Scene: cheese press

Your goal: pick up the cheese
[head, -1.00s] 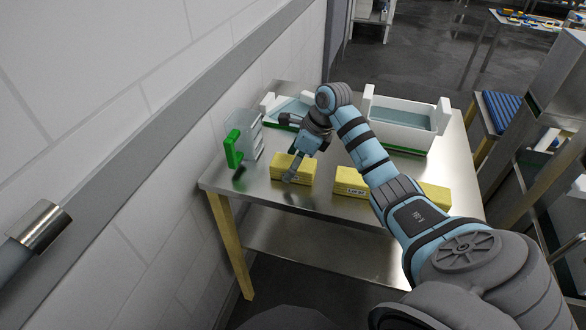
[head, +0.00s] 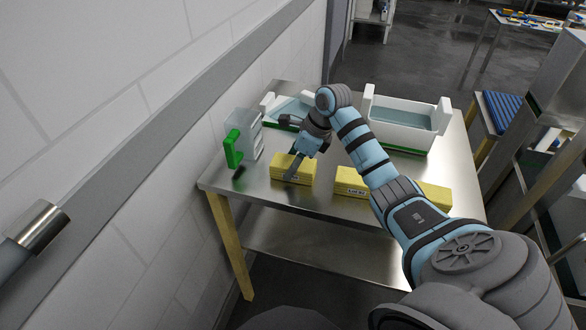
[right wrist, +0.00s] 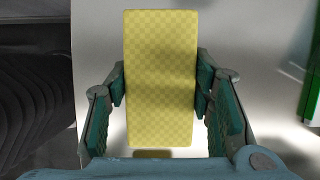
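A yellow cheese block (head: 281,168) lies near the left end of the steel table's front edge. My right gripper (head: 293,173) reaches down over it from behind. In the right wrist view the cheese (right wrist: 160,50) stands between the two fingers of the gripper (right wrist: 161,82), and their pads appear to touch its left and right sides. The block seems to rest on the table still. Other yellow blocks (head: 350,182) lie to the right, partly hidden behind my right arm.
A clear box with a green part (head: 233,150) stands left of the cheese, near the wall. White tubs (head: 399,138) stand at the back of the table (head: 330,205). The wall (head: 130,130) runs close along the left side. A blue-topped stand (head: 500,108) is at right.

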